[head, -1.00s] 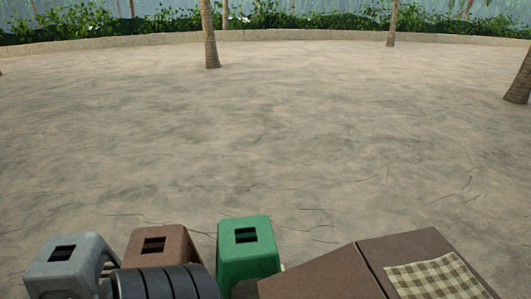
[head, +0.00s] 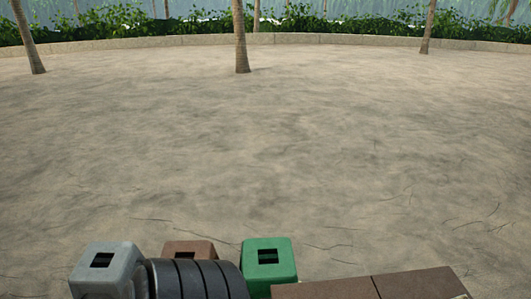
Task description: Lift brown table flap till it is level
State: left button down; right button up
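The brown table (head: 420,284) shows only in part at the bottom right of the head view. A dark seam splits its top into a right panel and a left panel (head: 325,290). The left panel appears to be the flap, and its far edge runs nearly in line with that of the right panel. Its near part is cut off by the frame, so I cannot tell whether it is level or tilted. Neither of my grippers is in view, so any contact with the flap is hidden.
A dark ribbed rounded form (head: 195,282) partly hides the brown stool. Open sand lies beyond, with palm trunks (head: 241,40) and a low wall (head: 325,38).

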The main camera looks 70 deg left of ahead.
pick_arm(q)
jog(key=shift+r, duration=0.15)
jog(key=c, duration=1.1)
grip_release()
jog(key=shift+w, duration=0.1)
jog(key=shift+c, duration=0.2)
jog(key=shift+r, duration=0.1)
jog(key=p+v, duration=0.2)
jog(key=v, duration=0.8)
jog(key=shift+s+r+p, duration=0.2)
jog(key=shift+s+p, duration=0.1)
jog(key=shift+p, duration=0.1)
